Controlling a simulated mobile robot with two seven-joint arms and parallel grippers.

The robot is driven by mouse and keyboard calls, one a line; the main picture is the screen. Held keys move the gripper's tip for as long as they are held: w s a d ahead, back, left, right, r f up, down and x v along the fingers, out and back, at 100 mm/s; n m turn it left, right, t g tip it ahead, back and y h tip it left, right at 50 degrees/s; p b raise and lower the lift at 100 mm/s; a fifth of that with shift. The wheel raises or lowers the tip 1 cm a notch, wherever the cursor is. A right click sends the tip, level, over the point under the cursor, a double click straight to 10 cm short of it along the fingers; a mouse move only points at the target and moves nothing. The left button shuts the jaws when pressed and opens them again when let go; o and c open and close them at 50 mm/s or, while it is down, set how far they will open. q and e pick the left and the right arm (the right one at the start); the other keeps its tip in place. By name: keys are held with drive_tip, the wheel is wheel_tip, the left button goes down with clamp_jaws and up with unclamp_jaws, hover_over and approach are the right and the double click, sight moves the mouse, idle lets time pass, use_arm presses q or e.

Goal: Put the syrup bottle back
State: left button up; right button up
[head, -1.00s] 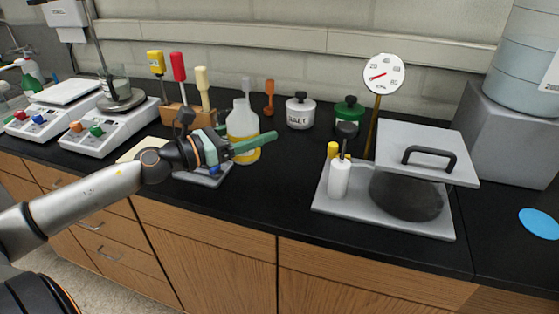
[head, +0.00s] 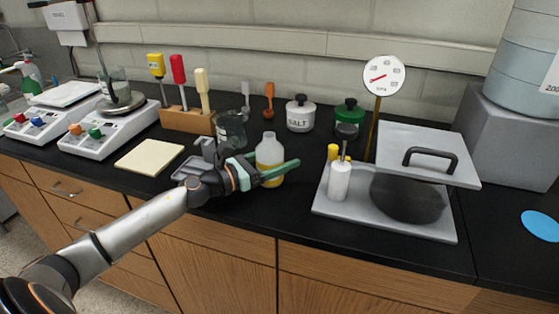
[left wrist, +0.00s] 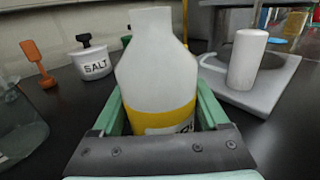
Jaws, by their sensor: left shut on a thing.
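The syrup bottle (head: 269,154) is a translucent white bottle with a yellow lower part. It stands upright between the green fingers of my left gripper (head: 270,176), near the middle of the black counter. In the left wrist view the bottle (left wrist: 158,75) fills the middle, with a green finger on each side of it. My left gripper (left wrist: 160,115) is shut on it. My right gripper is not in view.
The counter between bottle and tray is clear.

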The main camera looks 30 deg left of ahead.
use_arm(q)
drive_tip(key=shift+f, duration=0.2)
drive_tip(key=shift+f, duration=0.2)
drive_tip(key=o, duration=1.4)
drive_tip(key=shift+r, duration=0.15)
